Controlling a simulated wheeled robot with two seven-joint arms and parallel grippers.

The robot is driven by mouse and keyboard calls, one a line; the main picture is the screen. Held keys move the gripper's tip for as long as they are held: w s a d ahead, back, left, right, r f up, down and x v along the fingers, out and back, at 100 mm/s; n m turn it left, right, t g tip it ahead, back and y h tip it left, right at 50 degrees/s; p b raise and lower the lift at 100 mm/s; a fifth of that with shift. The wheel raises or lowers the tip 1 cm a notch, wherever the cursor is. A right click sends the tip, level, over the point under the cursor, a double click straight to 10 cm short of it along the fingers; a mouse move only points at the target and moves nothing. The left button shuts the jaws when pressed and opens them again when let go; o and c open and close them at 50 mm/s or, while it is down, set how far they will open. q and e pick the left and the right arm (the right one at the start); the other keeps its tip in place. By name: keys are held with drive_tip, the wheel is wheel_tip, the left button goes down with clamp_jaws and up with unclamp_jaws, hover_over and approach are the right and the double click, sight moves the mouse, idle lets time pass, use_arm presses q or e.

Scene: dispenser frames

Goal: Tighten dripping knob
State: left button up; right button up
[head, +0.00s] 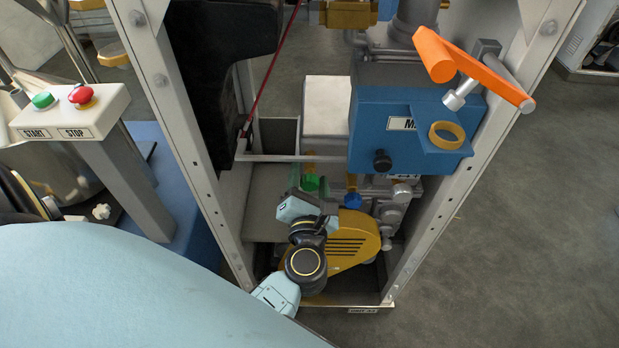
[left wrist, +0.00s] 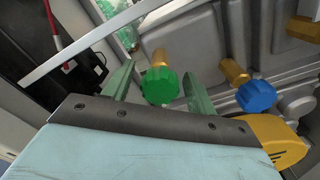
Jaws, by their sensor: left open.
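A green knob (left wrist: 160,86) on a brass stem sits between the two green fingers of my open left gripper (left wrist: 158,72) in the left wrist view. The fingers stand on either side of it with visible gaps. In the head view the green knob (head: 311,183) shows between the fingers of my left gripper (head: 309,178), low inside the frame. A blue knob (left wrist: 257,96) on a brass stem is right of it; it also shows in the head view (head: 352,199). I cannot make out a drip at either knob. My right gripper is not in view.
A blue box (head: 370,125) with an orange-handled tool (head: 460,70) is above right of the knobs. A yellow slotted cover (head: 350,240) is below them. Metal posts (head: 465,140) bound the opening. A START/STOP panel (head: 68,112) stands at left.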

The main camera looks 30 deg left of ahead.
use_arm(q)
drive_tip(key=shift+w+a, duration=0.15)
drive_tip(key=shift+w, duration=0.15)
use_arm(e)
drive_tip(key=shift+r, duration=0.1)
use_arm(q)
drive_tip(key=c, duration=1)
